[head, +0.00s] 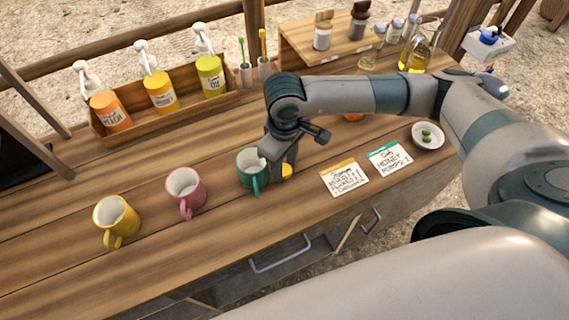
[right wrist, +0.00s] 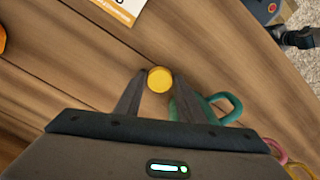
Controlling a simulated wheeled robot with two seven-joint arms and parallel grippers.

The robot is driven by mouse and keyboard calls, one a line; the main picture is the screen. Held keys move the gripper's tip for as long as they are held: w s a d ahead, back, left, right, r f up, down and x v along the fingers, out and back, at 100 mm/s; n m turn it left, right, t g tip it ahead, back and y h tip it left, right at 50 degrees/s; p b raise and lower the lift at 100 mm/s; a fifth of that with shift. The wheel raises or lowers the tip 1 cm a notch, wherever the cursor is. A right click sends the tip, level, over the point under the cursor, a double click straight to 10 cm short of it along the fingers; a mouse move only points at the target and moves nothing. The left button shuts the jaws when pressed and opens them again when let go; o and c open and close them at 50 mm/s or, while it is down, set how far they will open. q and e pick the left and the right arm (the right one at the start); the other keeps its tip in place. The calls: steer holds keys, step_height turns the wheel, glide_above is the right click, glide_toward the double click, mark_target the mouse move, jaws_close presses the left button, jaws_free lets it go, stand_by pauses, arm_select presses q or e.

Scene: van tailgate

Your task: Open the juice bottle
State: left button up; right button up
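My right gripper (head: 283,178) points down at the counter beside the teal mug (head: 247,163). A round yellow cap (right wrist: 159,79) sits between its fingertips (right wrist: 160,76), with a finger close against each side. The cap also shows in the head view (head: 288,170). I see no bottle body under the cap. An orange thing (head: 353,117), perhaps the juice bottle, is mostly hidden behind my right arm. Its edge shows in the right wrist view (right wrist: 2,38). My left gripper is not in view.
A pink mug (head: 186,187) and a yellow mug (head: 116,218) stand left of the teal one. Two cards (head: 344,177) and a small dish (head: 428,141) lie to the right. A rack of pump bottles (head: 179,108) is at the back. The front left counter is clear.

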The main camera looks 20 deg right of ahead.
mark_target(284, 169)
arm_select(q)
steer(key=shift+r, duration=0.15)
arm_select(e)
steer(key=shift+r, duration=0.15)
steer(key=shift+r+p, duration=0.1)
steer(key=shift+p, duration=0.25)
step_height(284, 169, up, 4)
steer(key=shift+r+b, duration=0.1)
steer(key=shift+b, duration=1.05)
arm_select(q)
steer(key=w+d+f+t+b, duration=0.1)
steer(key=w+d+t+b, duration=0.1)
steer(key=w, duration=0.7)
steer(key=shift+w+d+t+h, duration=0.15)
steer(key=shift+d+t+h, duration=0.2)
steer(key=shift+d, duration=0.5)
arm_select(e)
step_height(284, 169, up, 8)
